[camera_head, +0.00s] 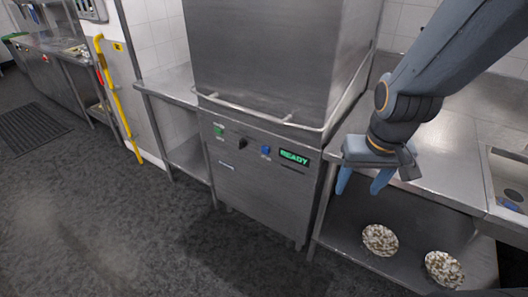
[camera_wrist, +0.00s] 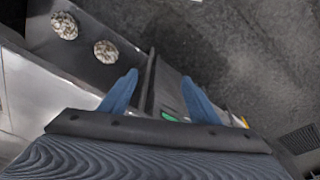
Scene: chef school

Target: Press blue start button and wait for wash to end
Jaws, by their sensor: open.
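The blue start button (camera_head: 265,150) is on the front panel of the steel hood dishwasher (camera_head: 262,185), left of the green display (camera_head: 294,157) that reads READY. The hood (camera_head: 270,60) is down, with its bar handle (camera_head: 262,113) across the front. My gripper (camera_head: 363,186) is open and empty, to the right of the panel and in front of the side table, apart from the button. In the wrist view my two blue fingers (camera_wrist: 160,98) are spread, and part of the display (camera_wrist: 170,116) shows between them; the button is not visible there.
A green button (camera_head: 218,131) and a dark knob (camera_head: 242,142) share the panel. A steel table (camera_head: 440,180) stands right of the machine; two patterned bowls (camera_head: 379,240) (camera_head: 443,268) sit on its lower shelf. The floor (camera_head: 130,235) in front is clear. A yellow pole (camera_head: 120,105) stands left.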

